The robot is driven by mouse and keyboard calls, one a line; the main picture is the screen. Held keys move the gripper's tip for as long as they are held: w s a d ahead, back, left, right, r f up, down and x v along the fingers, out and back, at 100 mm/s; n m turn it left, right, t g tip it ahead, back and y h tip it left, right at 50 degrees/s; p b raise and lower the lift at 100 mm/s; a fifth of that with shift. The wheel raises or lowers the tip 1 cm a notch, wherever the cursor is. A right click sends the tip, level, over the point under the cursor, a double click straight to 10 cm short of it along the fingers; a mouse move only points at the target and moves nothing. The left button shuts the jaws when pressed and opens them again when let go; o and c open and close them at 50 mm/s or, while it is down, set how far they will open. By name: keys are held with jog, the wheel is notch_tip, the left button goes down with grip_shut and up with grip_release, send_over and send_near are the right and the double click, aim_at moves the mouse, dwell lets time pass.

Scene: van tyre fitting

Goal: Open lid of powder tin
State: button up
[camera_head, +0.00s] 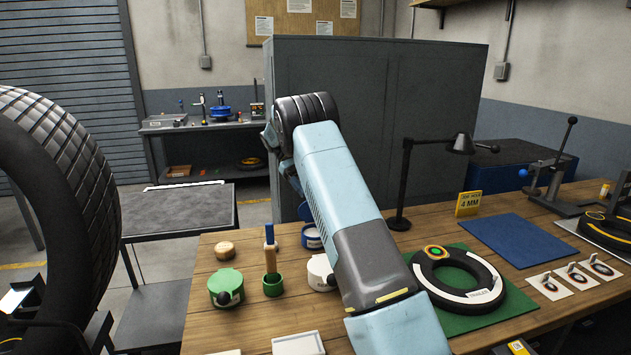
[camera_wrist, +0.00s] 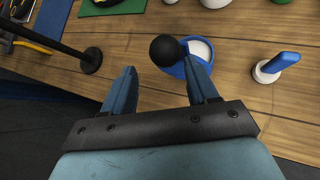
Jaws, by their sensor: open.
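A blue round tin (camera_head: 312,236) stands on the wooden bench just left of my arm, partly hidden by it. In the wrist view the blue tin (camera_wrist: 204,72) shows a pale round area inside a blue rim; I cannot tell whether that is powder or a label. A black ball knob (camera_wrist: 165,50) sits at the tin's side. My gripper (camera_wrist: 158,60) is open, with one finger on each side of the knob; contact cannot be made out. In the head view my fingers are hidden behind the arm.
A green tin (camera_head: 226,288), green cup (camera_head: 272,286) and white tin (camera_head: 318,274) stand nearer on the bench. A blue-handled white piece (camera_wrist: 270,70) stands right of the tin in the wrist view. A black lamp (camera_head: 400,221) stands to the right.

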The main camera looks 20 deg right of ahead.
jog(key=s+r, duration=0.1)
jog(key=r, duration=0.2)
jog(key=s+r, duration=0.2)
jog(key=r, duration=0.1)
jog(key=s+r, duration=0.2)
jog(key=shift+r, duration=0.4)
jog(key=s+a+r, duration=0.1)
jog(key=s+r, duration=0.2)
jog(key=s, duration=0.6)
jog(key=shift+r, duration=0.4)
jog(key=s+a+r+t+y, duration=0.1)
jog(key=s+r+t, duration=0.25)
jog(key=s, duration=0.45)
jog(key=s+a+r+t+y, duration=0.15)
jog(key=s+t, duration=0.25)
jog(key=s, duration=0.4)
jog(key=s+a+f+m+t+y, duration=0.1)
jog(key=s+a+t, duration=0.1)
jog(key=s, duration=0.5)
jog(key=s+a+f+t+y, duration=0.1)
jog(key=s+a+f+t, duration=0.1)
jog(key=s+t, duration=0.3)
jog(key=s+a, duration=0.1)
jog(key=s, duration=0.2)
jog(key=shift+f+m, duration=0.25)
jog(key=shift+m, duration=0.15)
